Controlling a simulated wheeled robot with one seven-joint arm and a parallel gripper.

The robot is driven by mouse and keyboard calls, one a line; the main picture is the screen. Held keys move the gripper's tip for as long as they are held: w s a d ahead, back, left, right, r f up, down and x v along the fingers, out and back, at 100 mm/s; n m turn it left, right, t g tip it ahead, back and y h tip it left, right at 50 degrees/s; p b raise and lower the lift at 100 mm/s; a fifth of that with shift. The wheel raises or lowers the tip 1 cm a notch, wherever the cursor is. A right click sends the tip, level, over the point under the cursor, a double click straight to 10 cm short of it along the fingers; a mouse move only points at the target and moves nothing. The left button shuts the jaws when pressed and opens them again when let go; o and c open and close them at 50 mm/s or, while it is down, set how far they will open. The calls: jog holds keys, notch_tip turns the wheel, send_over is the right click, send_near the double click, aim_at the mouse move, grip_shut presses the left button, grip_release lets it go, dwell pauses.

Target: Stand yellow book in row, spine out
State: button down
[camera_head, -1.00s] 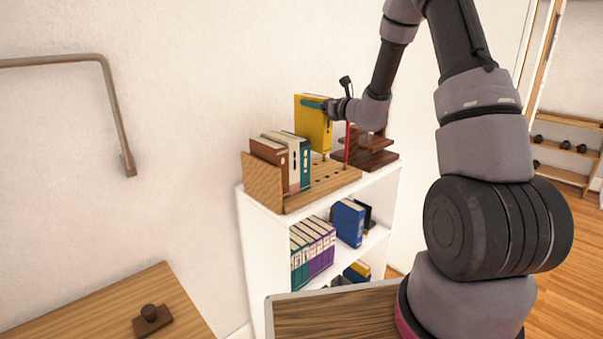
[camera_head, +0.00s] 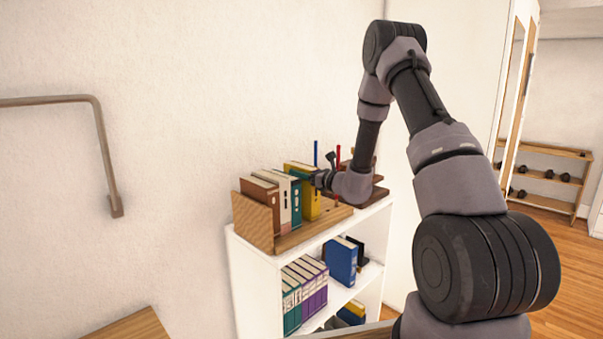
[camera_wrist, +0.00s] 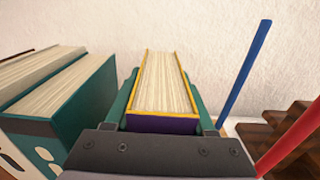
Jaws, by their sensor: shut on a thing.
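The yellow book (camera_head: 303,184) is upright at the right end of a row of books, over the wooden rack (camera_head: 257,222). In the wrist view the yellow book (camera_wrist: 160,85) shows its page edges on top, with a dark purple face towards my wrist. My gripper (camera_head: 318,180) is shut on it, a green finger (camera_wrist: 124,100) on each side. The teal book (camera_wrist: 75,105) stands to its left with a narrow gap between them. The head view also shows the teal book (camera_head: 296,203). Whether the yellow book's bottom touches the rack is hidden.
A brown book (camera_head: 258,203) and a pale book (camera_head: 282,202) stand left of the teal one. A blue rod (camera_wrist: 246,68) and a red rod (camera_wrist: 292,135) rise to the right, near a dark wooden stepped stand (camera_wrist: 290,118). The white shelf (camera_head: 258,258) holds more books below.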

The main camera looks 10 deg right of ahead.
dwell(0.3)
jog(key=shift+c, duration=1.2)
grip_release()
jog(key=shift+f, duration=0.1)
